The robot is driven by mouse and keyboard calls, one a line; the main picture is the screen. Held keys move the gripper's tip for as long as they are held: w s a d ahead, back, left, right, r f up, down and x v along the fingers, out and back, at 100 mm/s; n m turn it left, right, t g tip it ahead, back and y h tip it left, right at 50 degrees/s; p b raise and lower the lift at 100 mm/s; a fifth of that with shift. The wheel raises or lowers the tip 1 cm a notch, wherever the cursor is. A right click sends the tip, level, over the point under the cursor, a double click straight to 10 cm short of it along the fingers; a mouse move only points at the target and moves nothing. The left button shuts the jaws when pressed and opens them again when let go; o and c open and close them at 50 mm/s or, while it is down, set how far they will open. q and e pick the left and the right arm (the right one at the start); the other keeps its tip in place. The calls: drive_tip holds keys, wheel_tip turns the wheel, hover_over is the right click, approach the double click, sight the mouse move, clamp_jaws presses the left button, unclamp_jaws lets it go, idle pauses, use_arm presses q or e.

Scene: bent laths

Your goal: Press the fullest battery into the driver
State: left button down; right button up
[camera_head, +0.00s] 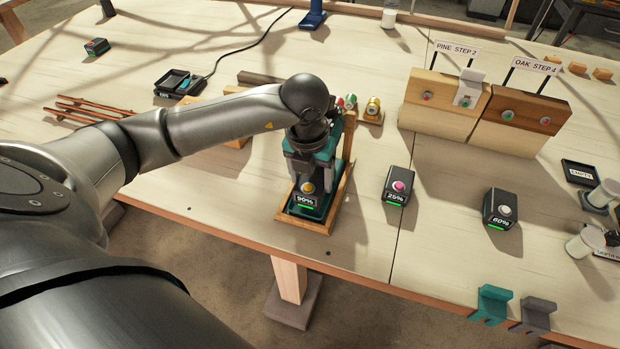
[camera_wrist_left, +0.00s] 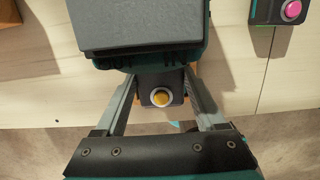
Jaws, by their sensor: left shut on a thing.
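The battery marked 90% (camera_head: 305,202) has a dark body, a yellow button and a green bar. My left gripper (camera_head: 303,178) is shut on it, low in a wooden stand (camera_head: 284,218) near the table's front edge. A teal and grey body, which looks like the driver (camera_head: 327,149), is just behind the fingers; it fills the top of the left wrist view (camera_wrist_left: 145,28). Whether battery and driver are joined is hidden. The 90% battery's button (camera_wrist_left: 160,97) shows between the fingers. The battery marked 25% (camera_head: 398,186) and the one marked 60% (camera_head: 500,209) stand apart to the right.
Two wooden blocks signed PINE STEP 2 (camera_head: 440,122) and OAK STEP 4 (camera_head: 524,134) stand at right. A black charger (camera_head: 178,84) with a cable and another small battery (camera_head: 96,47) lie back left. Brown sticks (camera_head: 85,113) lie at left. Teal and grey holders sit at the front right edge.

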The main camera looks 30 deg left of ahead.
idle(0.5)
use_arm(q)
drive_tip(key=shift+f+b, duration=1)
drive_tip(key=shift+f, duration=0.1)
idle(0.8)
unclamp_jaws()
idle(0.4)
drive_tip(key=shift+r+p, duration=2.65)
drive_tip(key=shift+r, duration=0.9)
